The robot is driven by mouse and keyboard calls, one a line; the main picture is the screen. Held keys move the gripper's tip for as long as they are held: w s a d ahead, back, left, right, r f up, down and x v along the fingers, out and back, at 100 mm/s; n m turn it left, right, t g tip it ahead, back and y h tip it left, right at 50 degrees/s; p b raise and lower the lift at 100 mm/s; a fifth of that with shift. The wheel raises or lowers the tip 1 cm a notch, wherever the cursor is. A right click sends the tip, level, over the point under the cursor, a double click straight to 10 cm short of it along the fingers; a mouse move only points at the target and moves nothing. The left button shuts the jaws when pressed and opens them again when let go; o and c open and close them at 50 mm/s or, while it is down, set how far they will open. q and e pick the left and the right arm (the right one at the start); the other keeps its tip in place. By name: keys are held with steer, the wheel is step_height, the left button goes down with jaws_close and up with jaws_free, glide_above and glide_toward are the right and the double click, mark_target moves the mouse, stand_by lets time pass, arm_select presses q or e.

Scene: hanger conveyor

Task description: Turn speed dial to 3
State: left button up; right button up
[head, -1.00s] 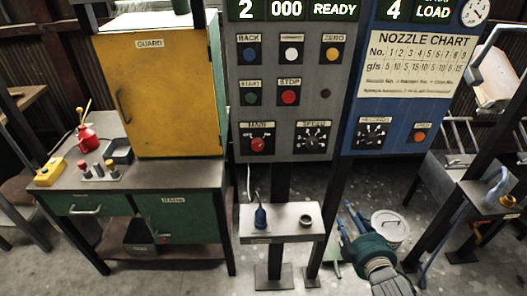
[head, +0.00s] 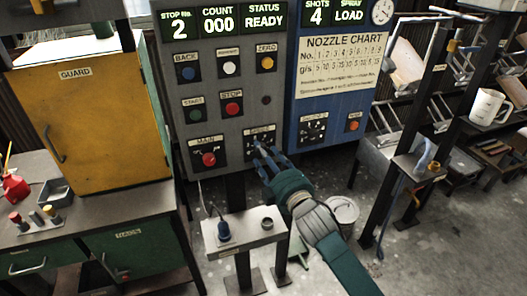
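The speed dial (head: 257,139) is a dark square plate with pale markings, low on the grey control panel (head: 213,121). Its label reads like SPEED, and my fingers cover its lower part. My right gripper (head: 264,158) comes up from the lower right, with its blue fingertips at the dial's lower edge. I cannot tell whether they touch the knob or how far apart they are. The dial's pointer setting is too small and too covered to read. My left gripper is not in view.
The red MAIN switch (head: 208,159) is left of the dial. A blue panel (head: 292,120) with another dial (head: 313,127) and an orange button (head: 353,125) is to the right. A yellow guard cabinet (head: 91,125) stands left.

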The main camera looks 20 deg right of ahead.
steer(key=shift+w, duration=0.5)
steer(key=c, duration=1.2)
steer(key=shift+o, duration=0.2)
